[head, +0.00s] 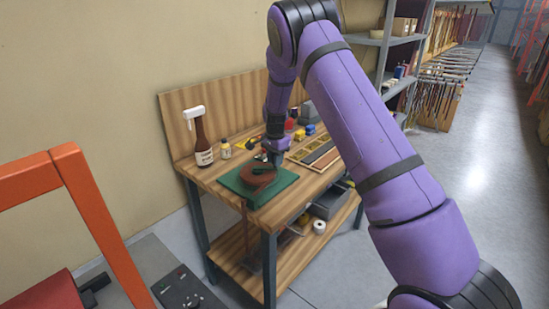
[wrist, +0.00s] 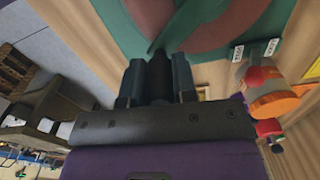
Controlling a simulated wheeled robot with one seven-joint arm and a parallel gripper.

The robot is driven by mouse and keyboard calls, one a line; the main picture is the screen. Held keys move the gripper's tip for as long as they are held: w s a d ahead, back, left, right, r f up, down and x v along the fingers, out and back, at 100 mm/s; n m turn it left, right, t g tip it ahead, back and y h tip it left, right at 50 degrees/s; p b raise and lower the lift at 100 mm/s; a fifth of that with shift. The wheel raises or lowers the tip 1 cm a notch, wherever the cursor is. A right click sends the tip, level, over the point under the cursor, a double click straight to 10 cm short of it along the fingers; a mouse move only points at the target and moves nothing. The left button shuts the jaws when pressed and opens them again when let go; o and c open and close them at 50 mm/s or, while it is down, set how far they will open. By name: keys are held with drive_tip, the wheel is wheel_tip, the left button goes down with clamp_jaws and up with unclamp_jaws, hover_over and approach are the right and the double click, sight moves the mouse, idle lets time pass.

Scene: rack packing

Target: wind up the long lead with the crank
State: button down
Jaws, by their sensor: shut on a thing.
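The lead winder is a round brown-red reel (head: 257,174) on a green base (head: 232,183), on the near left part of the wooden bench. A strip of brown lead (head: 244,222) hangs from it over the bench's front edge. My gripper (head: 275,159) reaches down at the reel's right rim. In the wrist view my gripper (wrist: 157,82) is shut on the dark crank handle (wrist: 159,68), with a finger on each side of it. The brown-red reel (wrist: 152,14) and green base (wrist: 108,22) show beyond it. The handle's lower part is hidden by the fingers.
A brown spray bottle (head: 203,145) and a small bottle (head: 225,149) stand behind the reel. A divided tray (head: 318,151) lies to the right. The bench's lower shelf (head: 245,252) holds several items. An orange frame (head: 85,190) stands in the left foreground.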

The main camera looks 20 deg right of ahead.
drive_tip(key=shift+s+a+m, duration=0.2)
drive_tip(key=shift+s+m, duration=0.1)
drive_tip(key=shift+m, duration=0.4)
drive_tip(key=c, duration=0.9)
unclamp_jaws()
wheel_tip(320, 180, up, 11)
drive_tip(key=shift+f, duration=0.1)
drive_tip(key=shift+s, duration=0.1)
